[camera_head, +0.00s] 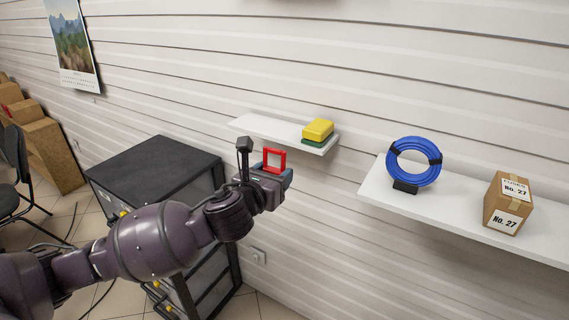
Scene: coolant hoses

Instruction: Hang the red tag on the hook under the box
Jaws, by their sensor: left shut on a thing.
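The red tag (274,152) is a square red frame with an open middle. My left gripper (274,175) is shut on its lower part and holds it upright in front of the wall, below and left of the small shelf. The cardboard box (508,203), with white labels reading No. 27, stands on the right shelf, well to the right of the tag. I cannot make out a hook under the box. My right gripper is out of view.
A blue hose coil (414,162) stands on the right shelf (455,207), left of the box. A small shelf (268,127) holds a yellow and green sponge (318,130). A dark drawer cabinet (155,170) stands behind my left arm. The wall below the right shelf is clear.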

